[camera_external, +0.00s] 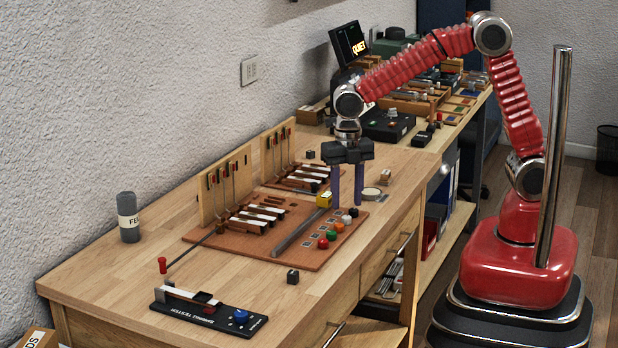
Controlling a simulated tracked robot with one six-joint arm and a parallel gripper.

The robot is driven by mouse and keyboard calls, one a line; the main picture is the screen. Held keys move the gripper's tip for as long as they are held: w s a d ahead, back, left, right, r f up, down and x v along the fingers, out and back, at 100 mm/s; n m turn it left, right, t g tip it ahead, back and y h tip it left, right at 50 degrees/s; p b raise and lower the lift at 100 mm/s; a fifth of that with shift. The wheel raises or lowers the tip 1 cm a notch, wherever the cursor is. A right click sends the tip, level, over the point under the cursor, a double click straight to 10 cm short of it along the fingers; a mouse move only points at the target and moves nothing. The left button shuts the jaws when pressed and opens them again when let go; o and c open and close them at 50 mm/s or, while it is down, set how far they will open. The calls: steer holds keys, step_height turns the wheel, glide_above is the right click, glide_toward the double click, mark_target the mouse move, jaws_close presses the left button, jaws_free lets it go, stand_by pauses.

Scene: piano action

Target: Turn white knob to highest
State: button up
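The white knob (346,219) is small and sits in a row of coloured knobs along the right edge of the brown board (308,256). It lies between an orange knob (339,227) and a black knob (353,212). Its pointer or setting is too small to read. My gripper (347,205) points straight down, with its two blue fingers apart and nothing visible between them. The fingertips are near the far end of the knob row, close to the white and black knobs. I cannot tell their exact height above the board.
Green (331,235) and red (323,243) knobs continue the row towards the front. A yellow block (324,199) stands close to the left finger. Piano key models (262,215) stand left on the board.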

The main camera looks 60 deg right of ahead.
mark_target(347, 216)
steer(key=shift+f, duration=2.25)
steer(key=shift+c, duration=0.6)
jaws_close()
